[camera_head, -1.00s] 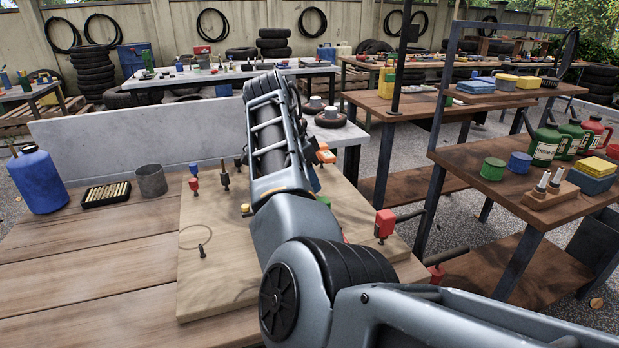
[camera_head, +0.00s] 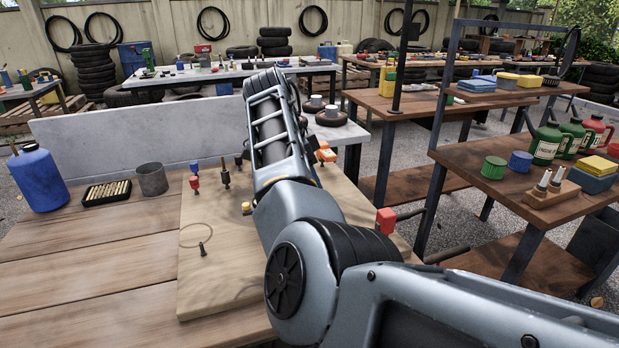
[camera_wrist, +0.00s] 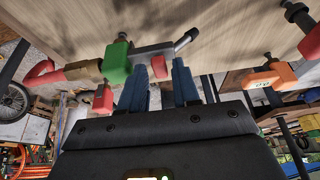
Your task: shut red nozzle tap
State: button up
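In the wrist view my gripper (camera_wrist: 163,82) has its two blue fingers apart. A small red piece (camera_wrist: 156,68) shows between the fingertips, under a grey metal pipe with an angled end (camera_wrist: 187,38); I cannot tell whether the fingers touch it. A green block (camera_wrist: 117,62) sits on the same pipe just left of the fingers, with another red piece (camera_wrist: 103,98) beside it. Which red piece is the nozzle tap is not clear. In the head view my arm hides the gripper and this part of the board.
A wooden board (camera_head: 215,270) on the bench carries small fittings, including a red-topped one (camera_head: 194,183) and a red block (camera_head: 386,220) at its right edge. In the wrist view an orange fitting (camera_wrist: 270,75) is to the right, and a brass fitting (camera_wrist: 83,69) to the left.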

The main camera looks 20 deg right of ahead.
jog(key=shift+o, duration=0.9)
jog(key=v, duration=0.8)
jog(key=shift+f, duration=0.1)
